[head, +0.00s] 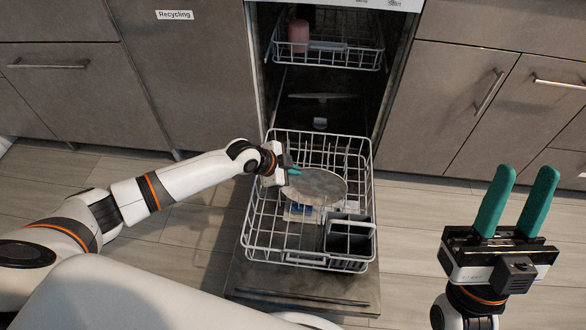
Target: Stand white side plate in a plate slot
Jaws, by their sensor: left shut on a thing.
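The white side plate (318,187) shows as a grey-white disc over the lower dishwasher rack (262,226), tilted fairly flat to the camera. My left gripper (291,172) is shut on the plate's left edge, with its green fingers partly hidden. The plate slots are the upright wire tines (345,158) toward the back and right of the rack. I cannot tell whether the plate touches the tines. My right gripper (517,201) is open and empty, off to the right over the floor, with its two green fingers apart and pointing up.
The dishwasher door (300,296) is folded down under the pulled-out rack. A dark cutlery basket (350,236) stands at the rack's front right. The upper rack (340,57) holds a pink cup (298,35). Grey cabinets (500,95) flank the dishwasher. Floor is clear at right.

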